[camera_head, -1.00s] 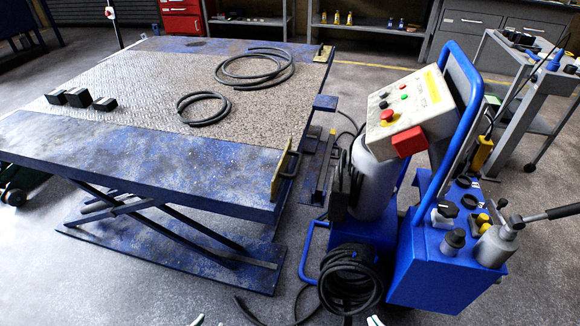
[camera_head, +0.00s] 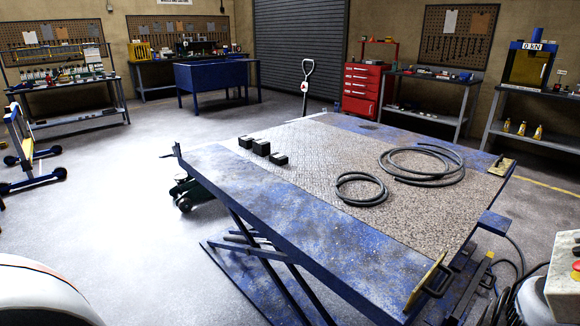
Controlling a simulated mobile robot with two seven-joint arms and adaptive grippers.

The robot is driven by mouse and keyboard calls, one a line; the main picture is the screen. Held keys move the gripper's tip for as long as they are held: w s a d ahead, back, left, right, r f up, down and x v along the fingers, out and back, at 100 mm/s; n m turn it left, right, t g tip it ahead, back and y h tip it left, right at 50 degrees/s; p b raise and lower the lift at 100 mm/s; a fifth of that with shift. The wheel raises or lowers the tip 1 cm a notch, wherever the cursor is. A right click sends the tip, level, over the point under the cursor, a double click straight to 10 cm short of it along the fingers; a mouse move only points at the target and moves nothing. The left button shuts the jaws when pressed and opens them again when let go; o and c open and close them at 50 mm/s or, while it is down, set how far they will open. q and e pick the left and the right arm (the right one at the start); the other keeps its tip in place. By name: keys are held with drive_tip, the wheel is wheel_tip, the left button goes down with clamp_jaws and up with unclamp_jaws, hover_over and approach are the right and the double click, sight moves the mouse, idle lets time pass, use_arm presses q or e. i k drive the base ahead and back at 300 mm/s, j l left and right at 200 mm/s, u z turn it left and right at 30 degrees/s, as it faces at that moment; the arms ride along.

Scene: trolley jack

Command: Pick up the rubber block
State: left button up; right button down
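Three small black rubber blocks lie close together on the blue lift table (camera_head: 235,185), near its left side: a left block (camera_head: 246,141), a middle block (camera_head: 261,147) and a right block (camera_head: 279,159). I cannot tell which one the task means. Neither of my grippers shows in the head view. No gripper is seen near the blocks.
Two black hose coils, a small one (camera_head: 361,188) and a large one (camera_head: 424,163), lie on the table's textured plate. A control box (camera_head: 566,275) is at the lower right.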

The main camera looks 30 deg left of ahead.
sight(261, 147)
drive_tip(key=u, duration=1)
drive_tip(key=j+u, duration=0.1)
drive_tip(key=u, duration=0.35)
drive_tip(key=i+u, duration=0.15)
drive_tip(key=u, duration=0.35)
drive_tip(key=i+u, duration=0.1)
drive_tip(key=u, duration=0.35)
drive_tip(key=i, duration=2.9)
drive_tip(key=i+j+z, duration=0.1)
drive_tip(key=i, duration=0.3)
drive_tip(key=i+j+z, duration=0.1)
drive_tip(key=i, duration=0.35)
drive_tip(key=i+j+z, duration=0.1)
drive_tip(key=i+j, duration=0.2)
drive_tip(key=i+z, duration=0.1)
drive_tip(key=z, duration=2.5)
